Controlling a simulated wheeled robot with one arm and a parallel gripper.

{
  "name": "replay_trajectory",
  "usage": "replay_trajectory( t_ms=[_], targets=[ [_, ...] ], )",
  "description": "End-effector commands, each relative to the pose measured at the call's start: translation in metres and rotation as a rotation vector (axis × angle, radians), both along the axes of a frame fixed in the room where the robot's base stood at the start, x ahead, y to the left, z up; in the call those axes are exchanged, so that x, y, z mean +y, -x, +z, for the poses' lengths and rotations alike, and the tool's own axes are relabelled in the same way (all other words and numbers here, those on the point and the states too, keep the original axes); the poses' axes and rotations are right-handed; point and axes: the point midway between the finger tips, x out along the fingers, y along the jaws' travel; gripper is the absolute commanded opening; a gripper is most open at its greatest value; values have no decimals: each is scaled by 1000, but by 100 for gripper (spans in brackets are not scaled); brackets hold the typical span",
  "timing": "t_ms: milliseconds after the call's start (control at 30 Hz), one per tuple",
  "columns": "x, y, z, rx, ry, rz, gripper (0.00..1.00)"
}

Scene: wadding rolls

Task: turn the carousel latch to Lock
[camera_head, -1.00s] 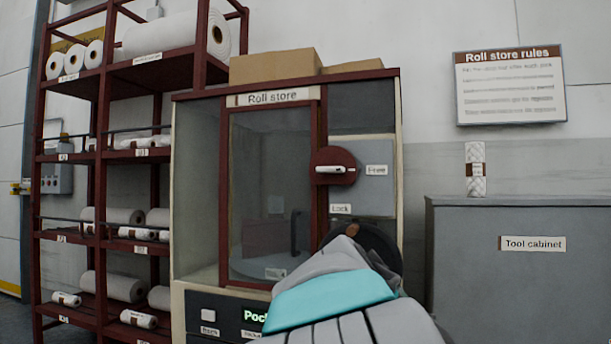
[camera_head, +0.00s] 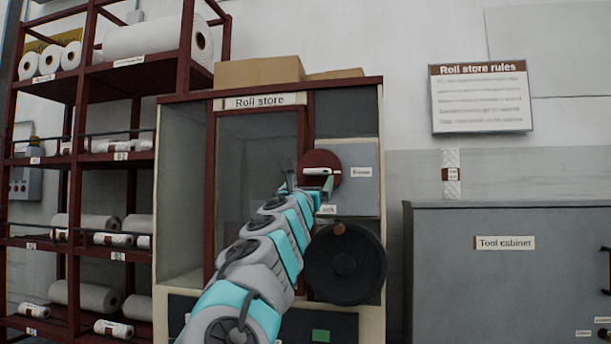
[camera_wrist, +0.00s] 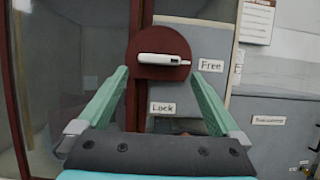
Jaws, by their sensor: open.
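The carousel latch is a white handle (camera_wrist: 158,59) on a dark red round plate (camera_wrist: 150,70). The handle lies about level, its right end towards the "Free" label (camera_wrist: 211,66). The "Lock" label (camera_wrist: 163,108) is below the plate. In the head view the handle (camera_head: 318,171) also shows level on its plate, with the "Free" label (camera_head: 361,172) to its right; the "Lock" label (camera_head: 327,210) is partly hidden by my arm. My gripper (camera_wrist: 158,72) is open, its green fingers to either side of the plate in the wrist view. No contact with the handle is visible.
The Roll store cabinet (camera_head: 170,180) has a glass door left of the latch. A dark handwheel (camera_head: 345,264) with a brown knob is below it. A grey tool cabinet (camera_head: 500,290) stands at the right, shelves of rolls (camera_head: 70,85) at the left.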

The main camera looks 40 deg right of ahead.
Motion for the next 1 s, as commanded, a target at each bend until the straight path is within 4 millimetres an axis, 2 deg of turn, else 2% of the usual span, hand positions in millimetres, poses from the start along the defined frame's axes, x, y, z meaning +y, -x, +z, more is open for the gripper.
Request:
replay_trajectory(
  t_ms=[233,600,1000],
  targets=[
    [-7,-9,5,9,6,3,100],
    [-33,-31,18,7,2,5,100],
    [-52,-46,29,6,5,0,100]
  ],
)
